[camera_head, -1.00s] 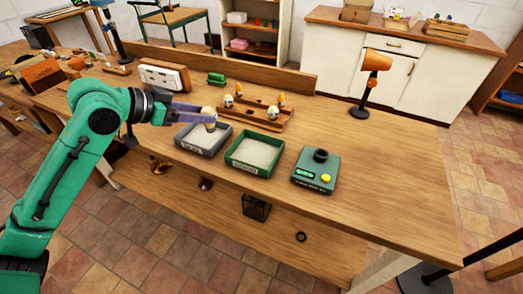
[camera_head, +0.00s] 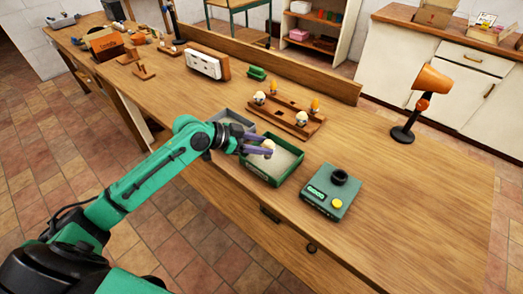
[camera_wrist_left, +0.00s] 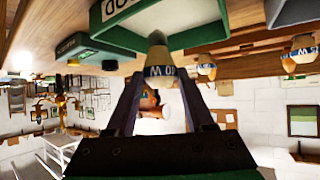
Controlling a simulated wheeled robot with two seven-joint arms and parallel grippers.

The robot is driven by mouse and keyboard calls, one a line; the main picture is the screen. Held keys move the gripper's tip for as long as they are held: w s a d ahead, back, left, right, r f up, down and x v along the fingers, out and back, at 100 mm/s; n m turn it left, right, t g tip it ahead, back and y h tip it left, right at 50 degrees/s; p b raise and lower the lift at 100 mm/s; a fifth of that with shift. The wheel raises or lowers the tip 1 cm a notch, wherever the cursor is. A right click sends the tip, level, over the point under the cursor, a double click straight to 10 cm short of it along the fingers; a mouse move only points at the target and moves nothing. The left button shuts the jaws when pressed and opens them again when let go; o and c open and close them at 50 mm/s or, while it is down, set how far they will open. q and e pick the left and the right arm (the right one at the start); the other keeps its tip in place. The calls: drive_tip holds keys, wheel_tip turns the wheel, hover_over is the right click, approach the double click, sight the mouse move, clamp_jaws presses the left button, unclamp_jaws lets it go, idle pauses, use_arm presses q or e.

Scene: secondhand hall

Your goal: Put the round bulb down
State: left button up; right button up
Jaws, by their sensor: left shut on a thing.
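My left gripper (camera_head: 262,150) is shut on the round bulb (camera_head: 268,145), a pale bulb. In the left wrist view the bulb (camera_wrist_left: 158,68) sits between the fingertips, with a blue band marked "40 W". The gripper holds it over the green-rimmed tray (camera_head: 273,183), which has a pale floor and a front label. This tray also shows in the left wrist view (camera_wrist_left: 190,37), with part of the word "GOOD". I cannot tell whether the bulb touches the tray's floor. A grey tray (camera_head: 231,114) stands to its left, partly hidden by my arm. My right gripper is not in view.
A green tester box (camera_head: 322,197) with a black socket and yellow button stands right of the green tray. Behind is a wooden rack (camera_head: 285,121) with several bulbs. An orange lamp (camera_head: 431,80) stands at the right. The tabletop right of the tester is clear.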

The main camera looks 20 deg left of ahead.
use_arm(q)
drive_tip(key=f, duration=0.3)
drive_tip(key=shift+s+a+f, duration=0.2)
drive_tip(key=shift+a+f, duration=0.05)
drive_tip(key=shift+f, duration=0.05)
drive_tip(key=o, duration=1)
drive_tip(key=shift+d, duration=0.15)
drive_tip(key=shift+a+r, duration=0.1)
drive_tip(key=shift+a, duration=0.1)
drive_tip(key=b+v, duration=0.1)
drive_tip(key=v, duration=1)
drive_tip(key=shift+s+a+r, duration=0.2)
drive_tip(key=shift+f, duration=0.1)
